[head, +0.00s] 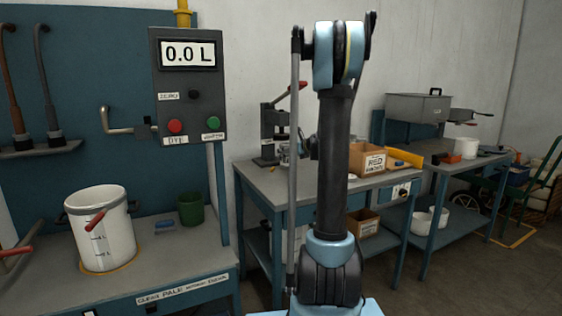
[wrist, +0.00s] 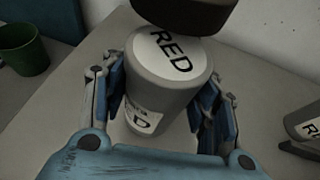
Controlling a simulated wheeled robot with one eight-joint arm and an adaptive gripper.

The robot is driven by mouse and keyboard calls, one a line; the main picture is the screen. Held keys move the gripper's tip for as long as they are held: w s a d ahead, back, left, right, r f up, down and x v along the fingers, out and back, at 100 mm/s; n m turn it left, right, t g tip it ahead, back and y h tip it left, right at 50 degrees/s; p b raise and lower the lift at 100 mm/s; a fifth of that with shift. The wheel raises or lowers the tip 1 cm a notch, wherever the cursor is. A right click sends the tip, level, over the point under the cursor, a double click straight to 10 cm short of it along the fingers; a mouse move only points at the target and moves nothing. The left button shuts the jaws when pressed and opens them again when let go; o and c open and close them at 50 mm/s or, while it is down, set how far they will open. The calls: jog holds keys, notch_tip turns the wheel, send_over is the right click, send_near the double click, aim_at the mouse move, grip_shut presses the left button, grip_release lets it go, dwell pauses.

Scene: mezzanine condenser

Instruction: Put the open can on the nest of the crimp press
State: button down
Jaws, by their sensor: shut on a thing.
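My gripper (wrist: 163,92) is shut on a grey can (wrist: 168,88), one finger on each side in the wrist view. The can has a white round face reading "RED" at its upper end and a white label on its side. I cannot tell whether it is open. A dark round part (wrist: 182,12) is just above the can's far edge; whether they touch is unclear. In the head view the crimp press (head: 268,132), with a red-handled lever, stands on the middle bench. My arm hides part of that bench, and the nest is not clearly visible.
A cardboard box (head: 367,160) marked "RED" and a yellow piece (head: 404,157) are on the middle bench (head: 310,184). In the wrist view another labelled can (wrist: 305,122) is at the right and a green cup (wrist: 22,50) at the left. A white pail (head: 104,235) stands on the left bench.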

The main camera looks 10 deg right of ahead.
jog(key=shift+w+a+f, duration=0.35)
jog(key=shift+w+f, duration=0.25)
jog(key=shift+w, duration=0.05)
jog(key=shift+w+a+f, duration=0.35)
jog(key=shift+w+f, duration=0.2)
jog(key=shift+w, duration=0.05)
jog(key=shift+w+a+f, duration=0.35)
jog(key=shift+w+f, duration=0.25)
jog(key=shift+w, duration=0.05)
jog(key=c, duration=0.6)
grip_release()
jog(key=shift+s, duration=0.1)
